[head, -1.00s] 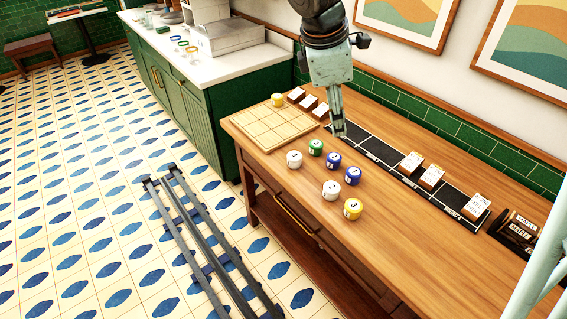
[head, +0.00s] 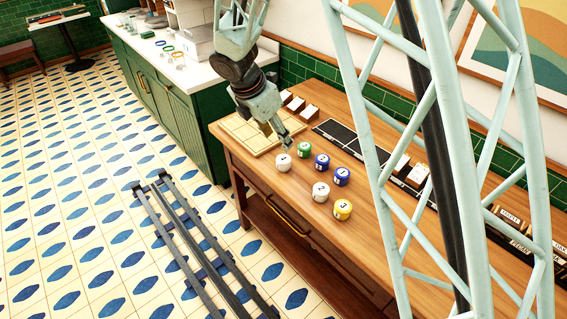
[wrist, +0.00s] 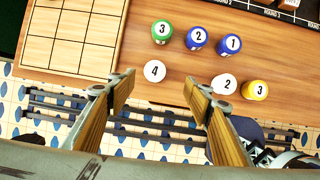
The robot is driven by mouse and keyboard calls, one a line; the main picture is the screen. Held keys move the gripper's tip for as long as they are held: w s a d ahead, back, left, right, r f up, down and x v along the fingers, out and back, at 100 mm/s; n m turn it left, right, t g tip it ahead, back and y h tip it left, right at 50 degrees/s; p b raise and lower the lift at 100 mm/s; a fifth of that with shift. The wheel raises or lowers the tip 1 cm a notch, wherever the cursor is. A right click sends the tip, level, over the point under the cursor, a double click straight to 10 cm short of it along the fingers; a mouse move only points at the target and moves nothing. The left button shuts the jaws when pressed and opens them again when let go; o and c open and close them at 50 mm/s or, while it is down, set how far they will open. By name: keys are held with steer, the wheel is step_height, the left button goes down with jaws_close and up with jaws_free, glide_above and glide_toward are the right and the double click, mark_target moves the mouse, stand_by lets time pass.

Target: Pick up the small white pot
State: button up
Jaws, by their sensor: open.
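Two white pots show among a small group on the wooden counter. The one marked 4 (head: 284,162) is at the left of the group and also shows in the wrist view (wrist: 154,70). The one marked 2 (head: 321,192) is nearer the counter's front edge and also shows in the wrist view (wrist: 223,84). I cannot tell that either is smaller. My gripper (head: 283,139) is open and empty, close to the white 4 pot. In the wrist view its fingertips (wrist: 158,88) lie to either side of that pot, which appears just beyond them.
A green pot (head: 305,150), blue pots marked 2 (head: 322,162) and 1 (head: 341,177), and a yellow pot (head: 343,210) stand close by. A wooden grid board (wrist: 65,52) lies left of them. My lattice arm hides the counter's right part.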

steer(key=shift+w+a+f+n, duration=0.2)
steer(key=shift+a+f+n, duration=0.1)
steer(key=shift+a+f, duration=0.25)
steer(key=shift+d+f, duration=0.1)
steer(key=b, duration=0.1)
glide_above(284, 158)
steer(key=s+a, duration=0.1)
steer(key=s, duration=0.1)
step_height(284, 158, down, 7)
steer(key=shift+w+a+f, duration=0.1)
steer(key=shift+a, duration=0.05)
steer(key=shift+w+f, duration=0.1)
steer(key=shift+f, duration=0.2)
steer(key=shift+f, duration=0.1)
steer(key=shift+b+x, duration=0.5)
steer(key=shift+x, duration=2.05)
steer(key=c, duration=1)
